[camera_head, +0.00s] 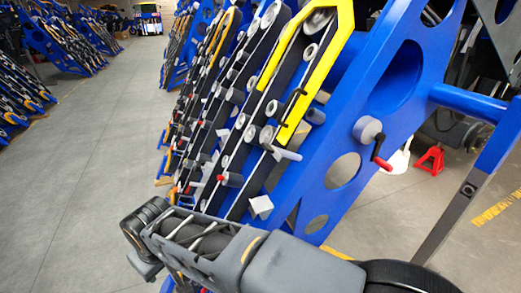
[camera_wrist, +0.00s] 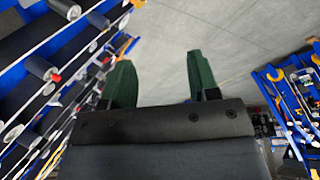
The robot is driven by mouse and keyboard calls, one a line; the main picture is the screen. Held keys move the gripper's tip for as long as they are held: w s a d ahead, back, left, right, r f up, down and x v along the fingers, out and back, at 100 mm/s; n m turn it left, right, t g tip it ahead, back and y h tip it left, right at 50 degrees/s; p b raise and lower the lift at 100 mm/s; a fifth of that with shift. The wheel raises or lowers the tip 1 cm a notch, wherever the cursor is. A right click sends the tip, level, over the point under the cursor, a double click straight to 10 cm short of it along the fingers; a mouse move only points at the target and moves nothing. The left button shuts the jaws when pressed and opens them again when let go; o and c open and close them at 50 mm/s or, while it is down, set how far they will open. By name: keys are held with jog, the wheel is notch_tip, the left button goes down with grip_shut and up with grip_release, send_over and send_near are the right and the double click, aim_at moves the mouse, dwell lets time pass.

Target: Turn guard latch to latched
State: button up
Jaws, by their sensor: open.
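A yellow guard frame (camera_head: 325,72) stands over the belts and rollers on the blue harvester chassis in the head view. A thin black curved lever (camera_head: 291,104), which looks like the guard latch, sits on its lower part. I cannot tell its latched state. A light grey rod (camera_head: 284,153) sticks out just below it. My gripper (camera_wrist: 158,60) shows in the wrist view as two green fingers, apart and empty, over the grey floor. It is away from the guard and touches nothing visible. In the head view its fingers cannot be made out.
A grey hub with a red-handled black crank (camera_head: 380,150) is on the blue side plate (camera_head: 345,130). Several rollers stick out along the belts. A red stand (camera_head: 430,158) is at the right. The floor aisle (camera_head: 85,170) at the left is clear.

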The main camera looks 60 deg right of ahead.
jog(key=o, duration=0.4)
jog(key=w+d+r+m+g+h+b, duration=0.1)
jog(key=d+m+h, duration=0.1)
jog(key=d+m, duration=0.1)
jog(key=w+d+r+m+g+h+b, duration=0.1)
jog(key=w+d+r+m+h+b, duration=0.1)
jog(key=d, duration=0.4)
jog(key=w+d+r+m+g+h+b, duration=0.1)
jog(key=w+d+r+m+h, duration=0.1)
jog(key=d+m, duration=0.2)
jog(key=shift+w+d+r+g, duration=0.2)
jog(key=shift+d+g, duration=0.1)
jog(key=shift+d, duration=0.35)
jog(key=shift+c, duration=0.2)
jog(key=m+g+h+b, duration=0.45)
jog(key=m+g, duration=0.25)
jog(key=m, duration=0.8)
send_near(264, 147)
jog(key=shift+m+g, duration=0.4)
jog(key=shift+m, duration=0.1)
jog(key=x, duration=0.8)
jog(key=shift+w+d+f+p, duration=0.1)
jog(key=shift+w+f+p, duration=0.1)
jog(key=shift+w+p, duration=0.1)
jog(key=shift+x, duration=0.9)
jog(key=c, duration=0.9)
